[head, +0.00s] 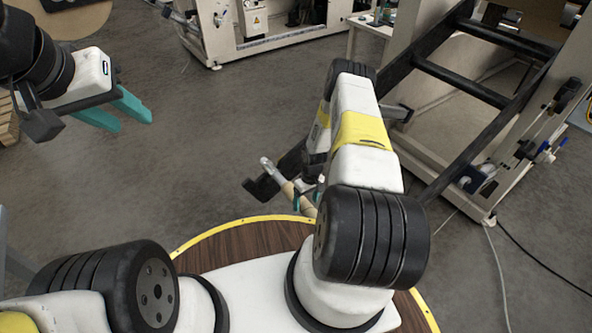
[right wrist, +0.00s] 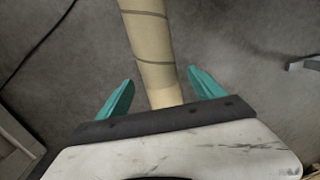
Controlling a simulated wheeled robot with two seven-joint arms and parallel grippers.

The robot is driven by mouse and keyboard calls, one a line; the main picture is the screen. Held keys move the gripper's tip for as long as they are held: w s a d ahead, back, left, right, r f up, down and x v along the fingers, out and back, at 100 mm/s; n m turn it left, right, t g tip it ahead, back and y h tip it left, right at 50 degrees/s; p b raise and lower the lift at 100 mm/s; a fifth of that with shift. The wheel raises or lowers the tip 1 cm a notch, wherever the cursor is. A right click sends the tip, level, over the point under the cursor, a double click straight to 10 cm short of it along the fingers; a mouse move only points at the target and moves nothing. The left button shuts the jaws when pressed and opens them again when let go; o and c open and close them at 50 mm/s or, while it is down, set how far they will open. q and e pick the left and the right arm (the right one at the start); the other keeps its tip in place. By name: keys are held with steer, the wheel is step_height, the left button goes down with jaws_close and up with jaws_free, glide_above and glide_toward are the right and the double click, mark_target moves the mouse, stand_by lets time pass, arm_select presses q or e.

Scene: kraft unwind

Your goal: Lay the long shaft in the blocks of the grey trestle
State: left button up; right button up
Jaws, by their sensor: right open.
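A long tan tube-like bar (head: 290,191) with a pale grey end slants beside my right forearm in the head view. It is probably the long shaft, and its lower end is hidden. In the right wrist view the tan bar (right wrist: 150,45) has dark bands and runs between the teal fingers of my right gripper (right wrist: 162,77). That gripper is open, with a gap on both sides of the bar. My left gripper (head: 134,123) is at upper left, its teal fingers apart and empty, far from the bar. I cannot make out the grey trestle or its blocks.
A black ladder-like frame (head: 460,82) of a machine stands at right. A pale machine cabinet (head: 265,25) stands at the back. Cables (head: 505,275) lie on the floor at lower right. The grey floor (head: 190,150) between my arms is clear.

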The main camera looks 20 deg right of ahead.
steer(key=shift+s+a+f, duration=0.1)
steer(key=shift+f, duration=1)
steer(key=shift+a+f, duration=0.1)
steer(key=shift+f, duration=1)
jaws_close()
jaws_free()
